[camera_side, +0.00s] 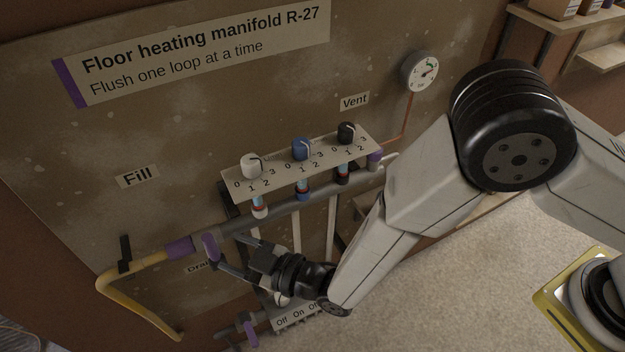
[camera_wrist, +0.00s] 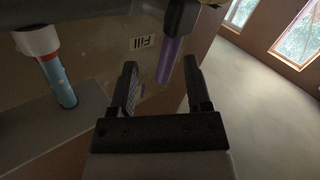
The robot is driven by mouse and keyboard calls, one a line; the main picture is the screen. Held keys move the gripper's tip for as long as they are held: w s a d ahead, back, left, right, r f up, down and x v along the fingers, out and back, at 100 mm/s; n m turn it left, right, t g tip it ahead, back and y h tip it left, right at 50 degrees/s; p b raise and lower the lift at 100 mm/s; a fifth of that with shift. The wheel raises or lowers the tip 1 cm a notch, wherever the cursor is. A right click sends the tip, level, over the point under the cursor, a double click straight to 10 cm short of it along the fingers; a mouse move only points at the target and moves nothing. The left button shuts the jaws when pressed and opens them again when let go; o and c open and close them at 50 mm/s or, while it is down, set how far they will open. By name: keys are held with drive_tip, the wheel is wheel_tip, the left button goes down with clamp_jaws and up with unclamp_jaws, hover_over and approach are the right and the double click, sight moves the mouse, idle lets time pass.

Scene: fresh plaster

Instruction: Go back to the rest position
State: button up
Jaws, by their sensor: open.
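My gripper (camera_side: 231,255) is open with nothing held, low in front of the manifold, its fingers pointing left in the side view. A purple lever (camera_side: 210,247) on the grey pipe is close to the fingertips. In the wrist view, a purple part (camera_wrist: 169,58) shows between and beyond the spread fingers of my gripper (camera_wrist: 160,66). I cannot tell whether a finger touches it. No marker of a rest position shows.
A knob plate (camera_side: 300,165) carries white (camera_side: 252,166), blue (camera_side: 301,149) and black (camera_side: 346,132) knobs. A yellow hose (camera_side: 128,287) bends down at the left. A gauge (camera_side: 420,71) is on the board. Lower valves are partly behind my wrist.

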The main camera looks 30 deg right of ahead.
drive_tip(key=s+d+r+m+g+h, duration=0.1)
drive_tip(key=d+r+m+g+h, duration=0.25)
drive_tip(key=d, duration=1.25)
drive_tip(key=s+d+m+g+h, duration=0.2)
drive_tip(key=d+m+g+h, duration=0.3)
drive_tip(key=d, duration=1.1)
drive_tip(key=s+d+r+m+g+h, duration=0.1)
drive_tip(key=s+d+r, duration=0.1)
drive_tip(key=d, duration=0.3)
drive_tip(key=s+d+r+m+g+h, duration=0.1)
drive_tip(key=s+d+r+m, duration=0.1)
drive_tip(key=d, duration=0.4)
drive_tip(key=shift+s, duration=0.8)
